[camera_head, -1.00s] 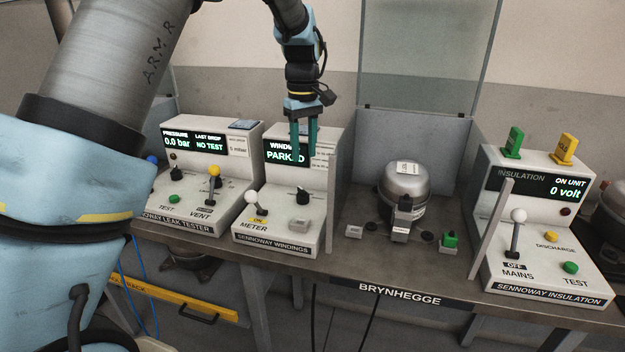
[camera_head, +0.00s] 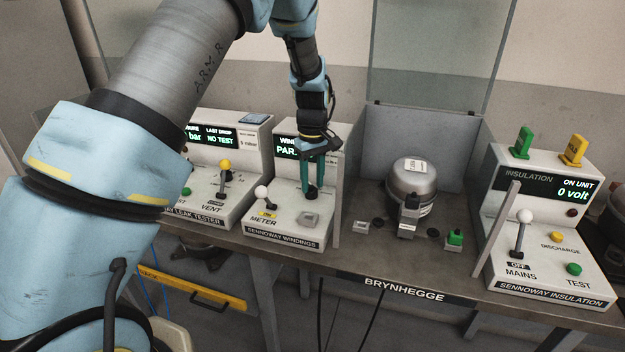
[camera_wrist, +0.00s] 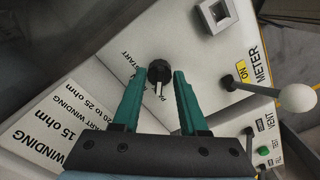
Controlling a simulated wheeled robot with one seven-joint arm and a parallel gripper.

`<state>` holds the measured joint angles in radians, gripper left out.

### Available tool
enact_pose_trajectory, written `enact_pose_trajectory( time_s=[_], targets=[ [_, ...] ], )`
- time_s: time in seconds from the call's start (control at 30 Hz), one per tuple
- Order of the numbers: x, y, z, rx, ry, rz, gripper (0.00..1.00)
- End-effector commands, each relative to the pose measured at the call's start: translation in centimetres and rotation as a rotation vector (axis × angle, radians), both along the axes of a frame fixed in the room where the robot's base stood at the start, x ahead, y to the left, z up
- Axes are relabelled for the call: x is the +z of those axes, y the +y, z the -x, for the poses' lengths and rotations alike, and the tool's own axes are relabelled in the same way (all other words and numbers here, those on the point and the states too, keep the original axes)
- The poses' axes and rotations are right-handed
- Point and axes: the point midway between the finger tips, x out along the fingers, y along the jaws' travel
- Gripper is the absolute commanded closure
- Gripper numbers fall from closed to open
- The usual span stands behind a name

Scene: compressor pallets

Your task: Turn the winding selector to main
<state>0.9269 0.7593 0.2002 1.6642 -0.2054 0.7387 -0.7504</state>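The winding selector is a black round knob (camera_wrist: 159,73) with a white pointer, on the white Sennoway windings tester (camera_head: 283,233). In the wrist view its pointer faces the gripper, towards a partly covered label beginning with P; a START label is to its upper left. My gripper (camera_wrist: 165,78) is open, its teal fingers apart with the knob between or just beyond their tips; I cannot tell if either touches it. In the head view my gripper (camera_head: 312,188) reaches down over the knob. The display (camera_head: 286,147) reads PAR, its end hidden by the gripper.
The leak tester (camera_head: 210,205) is left; a compressor (camera_head: 412,178) and insulation tester (camera_head: 550,225) are right.

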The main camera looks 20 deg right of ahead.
Motion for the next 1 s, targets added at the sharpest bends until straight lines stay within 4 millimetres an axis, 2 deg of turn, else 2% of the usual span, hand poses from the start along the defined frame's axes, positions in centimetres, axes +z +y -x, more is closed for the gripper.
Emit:
enact_pose_trajectory(
  time_s=[0.07, 0.37, 1.0],
  targets=[
    [0.02, 0.00, 0.00, 0.000, 0.000, 0.000, 0.65],
    [0.04, 0.00, -0.01, 0.000, 0.000, 0.000, 0.99],
    [0.02, 0.02, -0.02, -0.021, 0.000, 0.000, 1.00]
  ],
)
